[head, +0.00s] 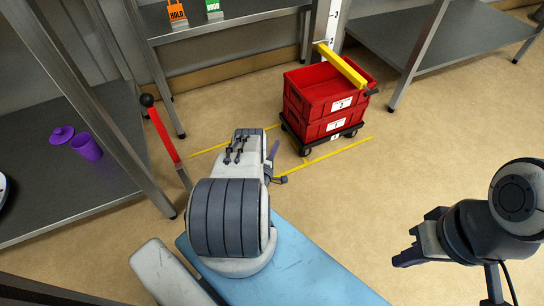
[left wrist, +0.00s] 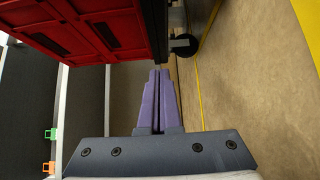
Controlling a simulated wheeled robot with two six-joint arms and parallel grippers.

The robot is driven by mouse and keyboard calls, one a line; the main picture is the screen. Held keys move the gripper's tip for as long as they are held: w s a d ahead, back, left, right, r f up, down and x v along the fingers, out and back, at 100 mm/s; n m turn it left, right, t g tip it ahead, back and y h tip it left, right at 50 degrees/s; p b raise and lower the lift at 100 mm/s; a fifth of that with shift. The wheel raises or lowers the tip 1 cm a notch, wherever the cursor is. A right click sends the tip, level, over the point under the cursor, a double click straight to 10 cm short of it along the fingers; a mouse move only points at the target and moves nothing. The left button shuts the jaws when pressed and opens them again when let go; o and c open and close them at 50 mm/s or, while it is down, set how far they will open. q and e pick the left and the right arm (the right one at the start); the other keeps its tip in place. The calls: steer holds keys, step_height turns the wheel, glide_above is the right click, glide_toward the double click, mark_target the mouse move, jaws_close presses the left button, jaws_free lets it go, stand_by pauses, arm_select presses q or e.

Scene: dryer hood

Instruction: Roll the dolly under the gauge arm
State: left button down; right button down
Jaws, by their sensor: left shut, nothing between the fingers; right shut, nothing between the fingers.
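Two red crates (head: 322,117) are stacked on a dark, low dolly (head: 329,139) with casters, on the floor at the upper right of centre. The yellow gauge arm (head: 341,64) comes off a white post and crosses above the top crate in the head view; I cannot tell the height of the gap. My left gripper (head: 273,150) is shut and empty, left of the dolly and apart from it. In the left wrist view its purple fingers (left wrist: 160,76) are together, with a crate (left wrist: 95,32) and a caster (left wrist: 185,43) beyond. My right gripper (head: 406,256) is shut and empty at the right.
Yellow floor lines (head: 340,150) run in front of the dolly. A red lever with a black knob (head: 162,135) stands at the left. Grey shelving (head: 90,185) at the left holds a purple cup (head: 87,147). A grey table (head: 440,38) stands at the back right. The floor at the right is clear.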

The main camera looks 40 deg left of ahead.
mark_target(290, 131)
arm_select(q)
steer(key=b+x, duration=0.1)
steer(key=x, duration=0.3)
steer(key=shift+f+b, duration=0.2)
steer(key=shift+b, duration=0.1)
steer(key=shift+w+d+b, duration=0.3)
steer(key=shift+w+d, duration=0.05)
steer(key=shift+w, duration=0.15)
steer(key=shift+w+d+b, duration=0.25)
steer(key=shift+w+d, duration=0.05)
steer(key=shift+w, duration=0.25)
steer(key=shift+w+d+r, duration=0.2)
steer(key=shift+w, duration=0.35)
